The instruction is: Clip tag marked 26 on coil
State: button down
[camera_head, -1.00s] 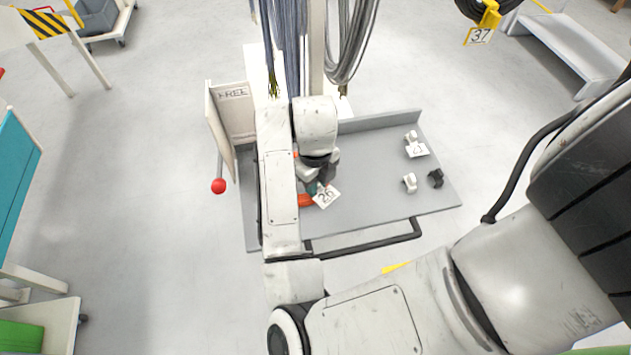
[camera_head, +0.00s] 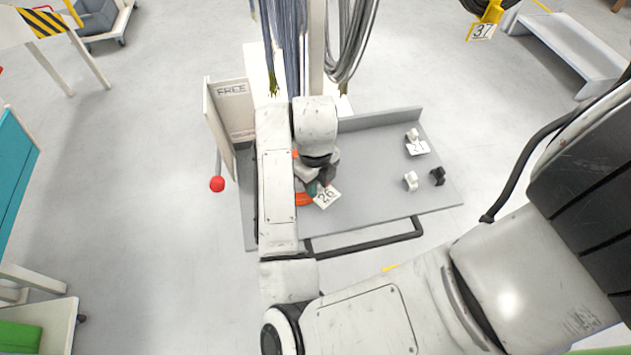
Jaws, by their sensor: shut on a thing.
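The white tag marked 26 (camera_head: 326,196) is just below my gripper (camera_head: 318,186), over the grey cart tray (camera_head: 375,185). My gripper is shut on the tag's clip, a teal part of which shows between the fingers. An orange coil (camera_head: 303,199) lies on the tray's left part, directly under and beside my gripper. My arm hides most of the coil. I cannot tell whether the clip touches the coil.
Another numbered white tag (camera_head: 418,147), a white clip (camera_head: 411,181) and a black clip (camera_head: 438,176) are on the tray's right. A board marked FREE (camera_head: 233,90) and a red knob (camera_head: 217,184) stand left. Cables (camera_head: 290,45) hang behind. The tray's middle is clear.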

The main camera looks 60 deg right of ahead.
jog(key=shift+s+f+b, duration=0.25)
jog(key=shift+f+b, duration=0.9)
jog(key=shift+f, duration=0.05)
dwell(0.5)
jog(key=c, duration=1.1)
grip_release()
jog(key=shift+d+r, duration=0.1)
jog(key=shift+d, duration=0.05)
jog(key=shift+r, duration=0.15)
jog(key=shift+w+r+p, duration=0.15)
jog(key=shift+r+p, duration=0.5)
jog(key=shift+r, duration=0.05)
jog(key=shift+w+r+p, duration=0.1)
jog(key=shift+r+p, duration=0.55)
jog(key=shift+r, duration=0.05)
jog(key=shift+r+p, duration=1.45)
jog(key=shift+r, duration=0.75)
